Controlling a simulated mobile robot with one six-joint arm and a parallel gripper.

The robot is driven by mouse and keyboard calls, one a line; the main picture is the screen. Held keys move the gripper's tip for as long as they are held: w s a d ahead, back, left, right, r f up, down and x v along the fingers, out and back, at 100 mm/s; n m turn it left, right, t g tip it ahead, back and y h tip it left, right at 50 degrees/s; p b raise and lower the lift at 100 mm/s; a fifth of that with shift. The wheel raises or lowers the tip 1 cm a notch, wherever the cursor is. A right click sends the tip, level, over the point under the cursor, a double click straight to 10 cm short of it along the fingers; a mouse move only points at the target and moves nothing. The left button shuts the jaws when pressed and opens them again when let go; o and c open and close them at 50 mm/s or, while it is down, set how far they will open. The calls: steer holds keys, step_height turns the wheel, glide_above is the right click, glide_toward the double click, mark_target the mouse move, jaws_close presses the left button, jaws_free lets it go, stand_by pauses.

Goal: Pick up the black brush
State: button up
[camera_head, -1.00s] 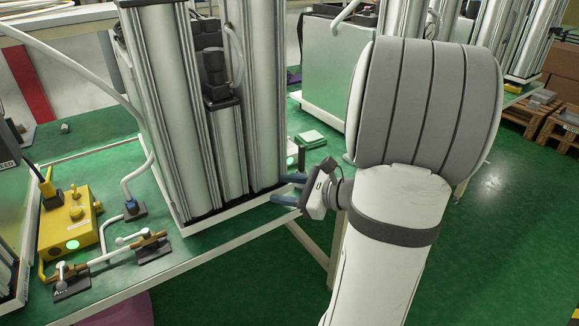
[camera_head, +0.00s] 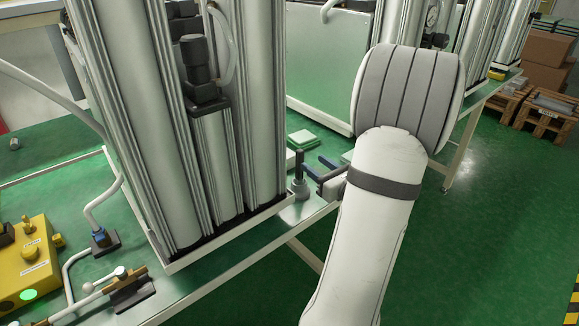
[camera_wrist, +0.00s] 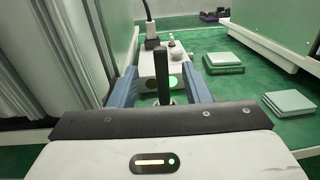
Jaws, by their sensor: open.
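A black upright stick, which looks like the brush (camera_wrist: 162,74), stands between my fingers in the wrist view. Its foot is hidden behind my gripper's body. In the head view a dark upright piece, likely the same brush (camera_head: 299,172), stands on the green bench near its front edge, right of the metal columns. My gripper (camera_head: 314,168) is open beside it, with its blue fingers pointing left. In the wrist view my gripper (camera_wrist: 160,88) has one blue finger on each side of the stick, with gaps. I cannot tell how deep it sits between the jaws.
Tall metal columns (camera_head: 176,130) stand close to my gripper's left. A white box with a green light (camera_wrist: 150,66) is beyond the stick. Stacked green-and-white pads (camera_wrist: 223,63) and another pad stack (camera_wrist: 290,103) lie to the right. A yellow box (camera_head: 28,262) is at far left.

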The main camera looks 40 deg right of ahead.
mark_target(302, 153)
steer(key=w, duration=0.7)
steer(key=shift+w+r, duration=0.2)
steer(key=shift+w, duration=0.15)
steer(key=shift+c, duration=0.4)
jaws_close()
